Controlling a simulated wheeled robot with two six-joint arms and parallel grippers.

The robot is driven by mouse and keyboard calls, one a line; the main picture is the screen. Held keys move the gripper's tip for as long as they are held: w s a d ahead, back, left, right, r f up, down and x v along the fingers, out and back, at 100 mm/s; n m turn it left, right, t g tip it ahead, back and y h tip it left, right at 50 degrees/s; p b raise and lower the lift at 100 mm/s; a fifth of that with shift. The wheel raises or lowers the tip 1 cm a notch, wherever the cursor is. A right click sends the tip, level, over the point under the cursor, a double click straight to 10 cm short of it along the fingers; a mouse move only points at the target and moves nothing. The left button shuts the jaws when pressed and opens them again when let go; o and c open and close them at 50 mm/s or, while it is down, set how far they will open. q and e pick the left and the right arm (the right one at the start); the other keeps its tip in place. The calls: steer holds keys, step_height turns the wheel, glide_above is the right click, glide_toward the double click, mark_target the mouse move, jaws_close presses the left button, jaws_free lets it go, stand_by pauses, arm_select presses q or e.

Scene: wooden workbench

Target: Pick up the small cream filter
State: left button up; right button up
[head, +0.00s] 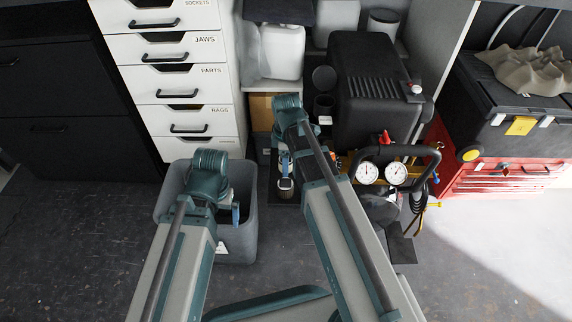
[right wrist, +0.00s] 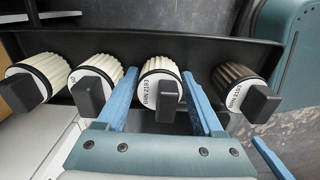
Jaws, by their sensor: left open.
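Several pleated filters with black handles stand in a row in the right wrist view. A cream filter (right wrist: 160,75) is between the two blue fingers of my right gripper (right wrist: 161,85). The fingers are open on either side of it; I cannot tell whether they touch it. Two more cream filters (right wrist: 40,72) (right wrist: 97,72) stand to its left, and a brown filter (right wrist: 238,76) to its right. In the head view one filter (head: 286,194) shows below my right gripper (head: 285,165). My left gripper (head: 236,213) is open over the grey bin; its fingers are partly hidden.
The filters sit in a black tray (right wrist: 190,45). In the head view are a grey bin (head: 238,248), a white drawer cabinet (head: 185,90), a black compressor (head: 375,85) with gauges, and a red toolbox (head: 500,178). Grey floor lies clear at the lower left.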

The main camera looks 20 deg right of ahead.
steer(key=c, duration=0.9)
arm_select(q)
steer(key=shift+r, duration=0.15)
arm_select(e)
steer(key=shift+r, duration=0.15)
